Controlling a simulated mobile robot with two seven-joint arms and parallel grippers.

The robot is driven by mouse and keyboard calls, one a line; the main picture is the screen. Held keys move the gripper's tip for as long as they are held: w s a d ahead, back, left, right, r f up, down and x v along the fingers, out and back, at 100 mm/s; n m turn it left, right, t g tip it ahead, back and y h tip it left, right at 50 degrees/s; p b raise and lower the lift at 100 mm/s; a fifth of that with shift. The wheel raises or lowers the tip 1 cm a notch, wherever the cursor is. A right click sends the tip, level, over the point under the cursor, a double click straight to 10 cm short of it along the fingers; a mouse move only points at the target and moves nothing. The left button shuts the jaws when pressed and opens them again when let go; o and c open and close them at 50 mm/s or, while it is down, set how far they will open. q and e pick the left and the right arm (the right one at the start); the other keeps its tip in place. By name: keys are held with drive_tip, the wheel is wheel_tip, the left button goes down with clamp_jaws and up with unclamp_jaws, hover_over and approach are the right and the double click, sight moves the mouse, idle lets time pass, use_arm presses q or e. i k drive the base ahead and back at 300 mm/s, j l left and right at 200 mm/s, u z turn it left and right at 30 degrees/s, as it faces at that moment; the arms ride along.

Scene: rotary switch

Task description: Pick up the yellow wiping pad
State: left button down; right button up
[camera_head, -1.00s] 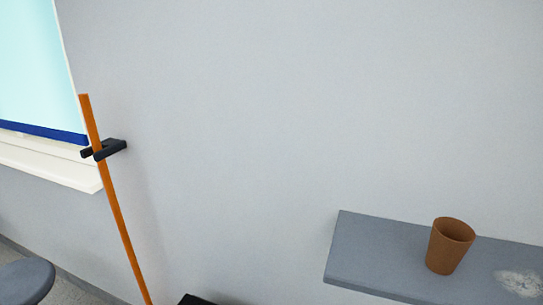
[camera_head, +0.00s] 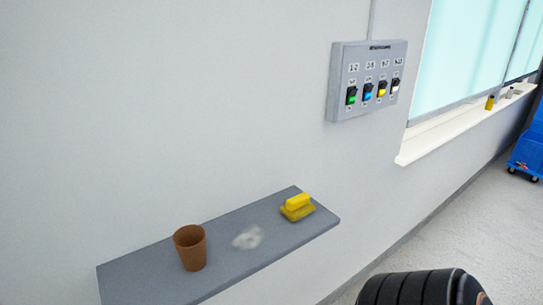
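The yellow wiping pad (camera_head: 297,207) lies near the right end of a grey wall shelf (camera_head: 140,281). It has a raised block on top of a wider flat base. Neither gripper shows in the head view, and nothing touches the pad. A dark ribbed rounded part (camera_head: 420,290) at the bottom right edge looks like part of my own arm; no fingers show on it.
A brown cup (camera_head: 190,248) stands on the shelf, left of a whitish smudge (camera_head: 247,238). A grey switch box (camera_head: 367,78) with several coloured switches hangs above right. A window sill (camera_head: 440,132) and a blue wheeled bin (camera_head: 527,150) are at right.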

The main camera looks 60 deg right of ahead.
sight(297, 208)
drive_tip(key=z, duration=1.95)
